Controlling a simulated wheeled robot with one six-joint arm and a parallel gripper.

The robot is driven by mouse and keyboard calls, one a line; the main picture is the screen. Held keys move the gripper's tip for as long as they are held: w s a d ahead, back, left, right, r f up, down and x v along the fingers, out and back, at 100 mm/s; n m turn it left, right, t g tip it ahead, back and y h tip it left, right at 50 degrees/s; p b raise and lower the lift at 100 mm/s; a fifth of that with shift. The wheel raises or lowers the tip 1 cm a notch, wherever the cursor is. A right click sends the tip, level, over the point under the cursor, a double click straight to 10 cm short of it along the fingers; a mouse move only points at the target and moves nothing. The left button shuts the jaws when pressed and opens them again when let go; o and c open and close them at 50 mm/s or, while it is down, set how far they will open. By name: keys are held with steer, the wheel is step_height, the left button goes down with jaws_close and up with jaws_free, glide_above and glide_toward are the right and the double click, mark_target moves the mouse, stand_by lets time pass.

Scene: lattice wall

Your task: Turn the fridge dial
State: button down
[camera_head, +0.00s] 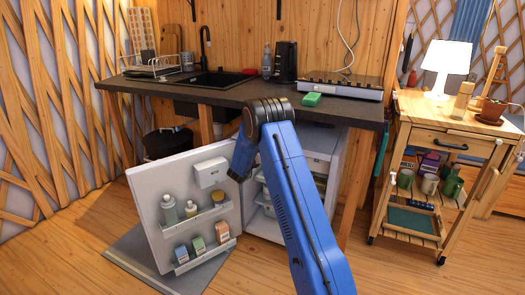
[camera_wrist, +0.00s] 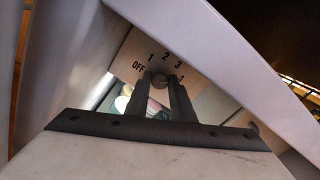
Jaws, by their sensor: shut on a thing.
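The fridge (camera_head: 322,145) stands under the dark counter with its white door (camera_head: 150,210) swung open to the left. In the wrist view, the fridge dial (camera_wrist: 160,80) is a small round knob below a panel marked OFF, 1, 2, 3 and a partly hidden 4. My gripper (camera_wrist: 162,84) is shut on the dial, one dark finger on each side. I cannot tell which mark the dial points to. In the head view, my blue arm reaches over the fridge opening, and the fingers and dial are hidden.
Bottles and small boxes (camera_head: 222,232) stand on the door shelves. A wooden cart (camera_head: 440,190) stands at right.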

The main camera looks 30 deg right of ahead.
steer(key=shift+f+m, duration=0.15)
steer(key=shift+m, duration=0.45)
steer(key=c, duration=1.5)
jaws_free()
steer(key=shift+c, duration=0.2)
steer(key=v, duration=0.7)
steer(key=shift+s+a, duration=0.2)
steer(key=shift+s, duration=0.1)
